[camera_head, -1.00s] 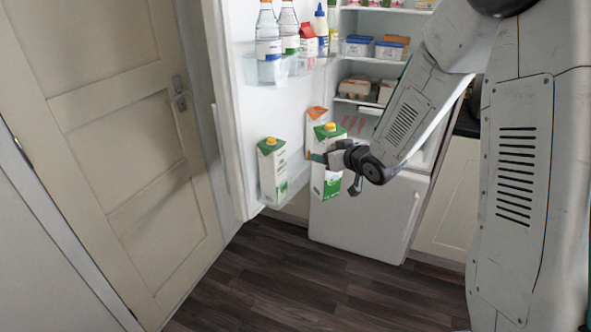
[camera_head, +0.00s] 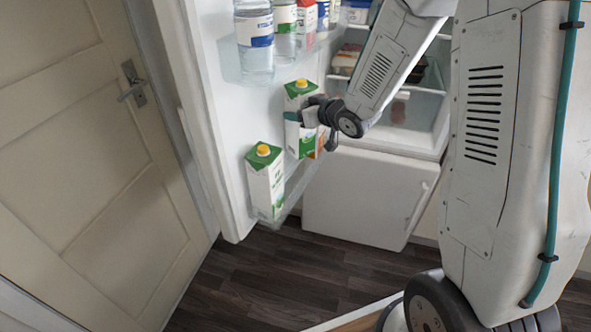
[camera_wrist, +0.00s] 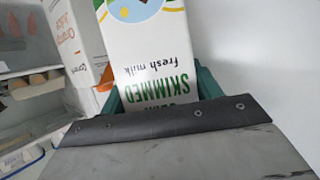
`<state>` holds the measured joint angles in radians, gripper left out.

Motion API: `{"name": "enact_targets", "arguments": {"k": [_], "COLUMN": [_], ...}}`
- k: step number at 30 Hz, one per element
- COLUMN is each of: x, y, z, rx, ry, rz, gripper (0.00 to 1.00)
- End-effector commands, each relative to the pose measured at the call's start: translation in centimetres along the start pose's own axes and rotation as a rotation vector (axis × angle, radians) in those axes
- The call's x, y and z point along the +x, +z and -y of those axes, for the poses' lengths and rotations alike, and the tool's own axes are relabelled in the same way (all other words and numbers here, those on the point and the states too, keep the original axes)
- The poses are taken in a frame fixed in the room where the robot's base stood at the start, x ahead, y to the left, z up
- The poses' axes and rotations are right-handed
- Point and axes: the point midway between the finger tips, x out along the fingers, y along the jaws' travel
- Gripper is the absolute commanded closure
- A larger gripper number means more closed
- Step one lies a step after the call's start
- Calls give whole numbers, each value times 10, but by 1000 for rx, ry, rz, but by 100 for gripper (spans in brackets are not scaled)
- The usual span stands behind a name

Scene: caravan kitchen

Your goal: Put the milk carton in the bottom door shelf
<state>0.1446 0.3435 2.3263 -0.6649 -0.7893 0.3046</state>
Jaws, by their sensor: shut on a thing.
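My gripper (camera_head: 311,115) is shut on a milk carton (camera_head: 299,92), white and green with a yellow cap. It holds the carton roughly upright, above or at the far part of the bottom door shelf (camera_head: 297,187); I cannot tell if its base touches the shelf. In the wrist view the held carton (camera_wrist: 152,60) shows "SKIMMED fresh milk" between the teal fingers. A second, similar milk carton (camera_head: 265,183) stands in the near end of that shelf. An orange and white carton (camera_wrist: 72,38) is beside the held one, mostly hidden in the head view.
The upper door shelf (camera_head: 284,72) holds bottles and cartons, above the held carton. The open fridge interior, with eggs (camera_wrist: 35,82) on a shelf, lies behind. A closed room door (camera_head: 85,150) is on the left. Dark floor (camera_head: 260,275) is clear below.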

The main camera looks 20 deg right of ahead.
Motion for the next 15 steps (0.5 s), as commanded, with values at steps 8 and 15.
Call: {"name": "enact_targets", "arguments": {"k": [8,15], "x": [-6,-17], "y": [-13,-13], "z": [22,37], "rx": [-78,-133], "ry": [-178,-323], "rz": [-23,-9], "gripper": [98,98]}}
